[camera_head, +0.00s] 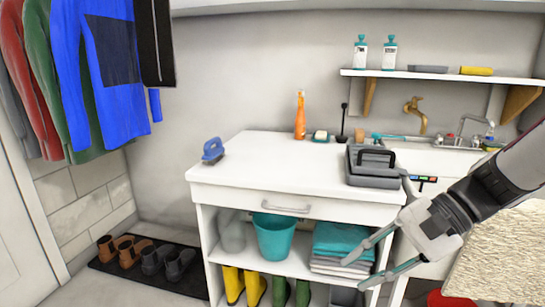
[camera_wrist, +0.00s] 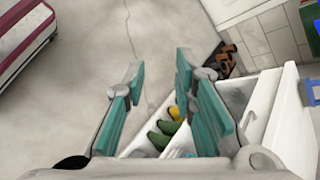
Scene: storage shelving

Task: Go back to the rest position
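My gripper (camera_head: 366,264) is in front of the right side of the white cabinet (camera_head: 253,178) in the head view. Its two fingers are spread apart with nothing between them. In the wrist view my gripper (camera_wrist: 158,72) also shows open, with teal finger pads and bare floor seen between the tips. Nothing is held.
On the cabinet top are a blue brush (camera_head: 213,150), an orange spray bottle (camera_head: 300,116) and a grey toolbox (camera_head: 374,167). A teal bucket (camera_head: 273,238) and folded towels (camera_head: 343,243) sit on its shelf. A speckled surface (camera_head: 505,250) is close at right. Floor at left front is clear.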

